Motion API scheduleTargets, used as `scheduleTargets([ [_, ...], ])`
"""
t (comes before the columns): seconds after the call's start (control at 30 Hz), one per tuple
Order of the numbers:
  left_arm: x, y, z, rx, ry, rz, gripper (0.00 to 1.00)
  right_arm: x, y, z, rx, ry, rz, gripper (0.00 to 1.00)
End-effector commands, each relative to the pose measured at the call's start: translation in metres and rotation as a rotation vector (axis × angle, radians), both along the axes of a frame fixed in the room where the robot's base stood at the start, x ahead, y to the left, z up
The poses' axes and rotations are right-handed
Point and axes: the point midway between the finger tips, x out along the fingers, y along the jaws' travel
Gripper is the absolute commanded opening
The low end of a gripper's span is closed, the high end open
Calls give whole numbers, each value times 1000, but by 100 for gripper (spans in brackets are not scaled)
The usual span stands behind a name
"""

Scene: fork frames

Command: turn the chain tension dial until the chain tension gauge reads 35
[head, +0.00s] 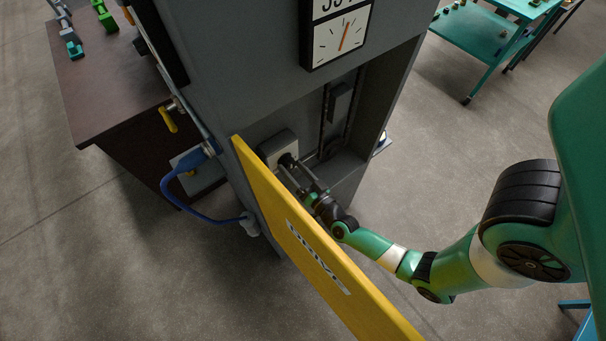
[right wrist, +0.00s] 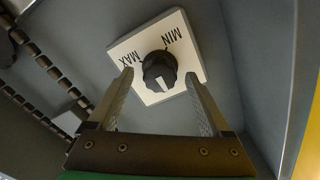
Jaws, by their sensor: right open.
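The chain tension dial (right wrist: 160,72) is a black knob with a white pointer mark on a white plate with MIN and MAX, inside a grey cabinet. In the head view the dial (head: 287,160) is partly hidden by my right gripper (head: 298,173). In the right wrist view my right gripper (right wrist: 160,80) is open, one finger on each side of the knob; I cannot tell whether they touch it. The gauge (head: 342,36) has a white face and an orange needle pointing up and slightly right. Its digits are cut off by the frame top and cannot be read surely. My left gripper is not in view.
A yellow door panel (head: 310,245) stands open beside my right arm. A chain (right wrist: 52,72) runs inside the cabinet, left of the dial plate. A blue hose (head: 180,205) hangs outside the cabinet. A brown table (head: 105,85) stands at left, a green cart (head: 475,40) at the back right.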

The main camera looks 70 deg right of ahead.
Motion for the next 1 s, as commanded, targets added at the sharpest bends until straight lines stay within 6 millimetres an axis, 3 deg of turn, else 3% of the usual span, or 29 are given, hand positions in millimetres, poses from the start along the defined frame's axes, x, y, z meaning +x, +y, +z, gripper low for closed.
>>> scheduleTargets([
  [0.33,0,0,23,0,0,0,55,-65,48,3,1,5,8,83],
  [0.43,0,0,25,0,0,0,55,-75,57,2,1,0,8,83],
  [0.6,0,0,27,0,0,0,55,-86,63,1,-1,2,2,83],
  [1.0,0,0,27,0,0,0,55,-87,63,0,0,1,-1,83],
])
